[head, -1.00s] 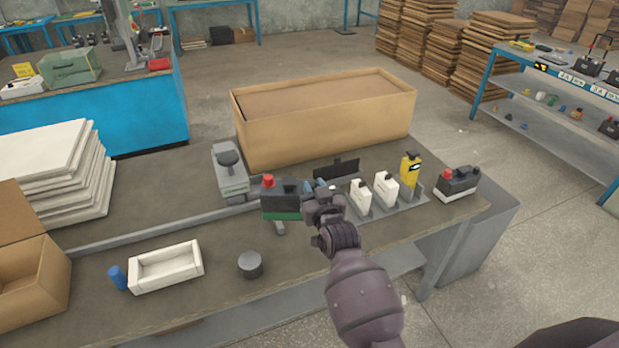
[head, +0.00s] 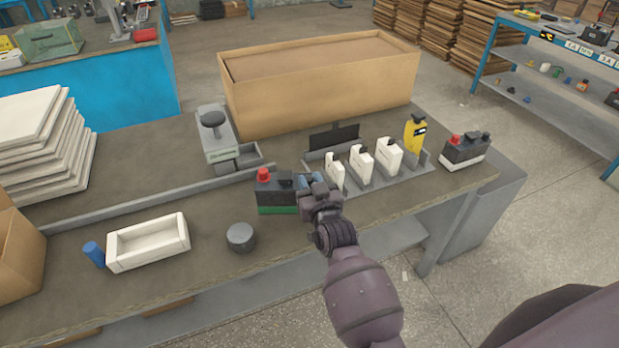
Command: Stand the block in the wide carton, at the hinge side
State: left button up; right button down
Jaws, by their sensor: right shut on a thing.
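The block (head: 277,193) is dark grey with a red cap and a green band at its base. My right gripper (head: 309,186) is shut on its right end and holds it upright over the bench front. Whether its base touches the bench I cannot tell. The wide carton (head: 320,99) is a long tan box at the back of the bench, behind the block and apart from it. Its top shows a brown surface; I cannot make out a hinge. My left gripper is not in view.
A grey rack (head: 385,182) with several white units and a yellow one stands right of my gripper. Another dark block (head: 465,149) is at the right. A scale-like device (head: 216,135), dark cylinder (head: 240,238), white tray (head: 148,243) and smaller carton (head: 18,258) lie leftward.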

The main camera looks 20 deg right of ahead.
jog(key=shift+f+b, duration=1.15)
jog(key=shift+f, duration=0.2)
jog(key=shift+f+b, duration=0.3)
jog(key=shift+f, duration=0.35)
jog(key=shift+r, duration=0.1)
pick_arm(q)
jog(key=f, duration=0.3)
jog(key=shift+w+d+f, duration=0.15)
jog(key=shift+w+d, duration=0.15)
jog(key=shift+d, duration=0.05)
pick_arm(e)
jog(key=c, duration=0.9)
grip_release()
jog(key=shift+f, duration=0.35)
jog(key=shift+c, duration=0.2)
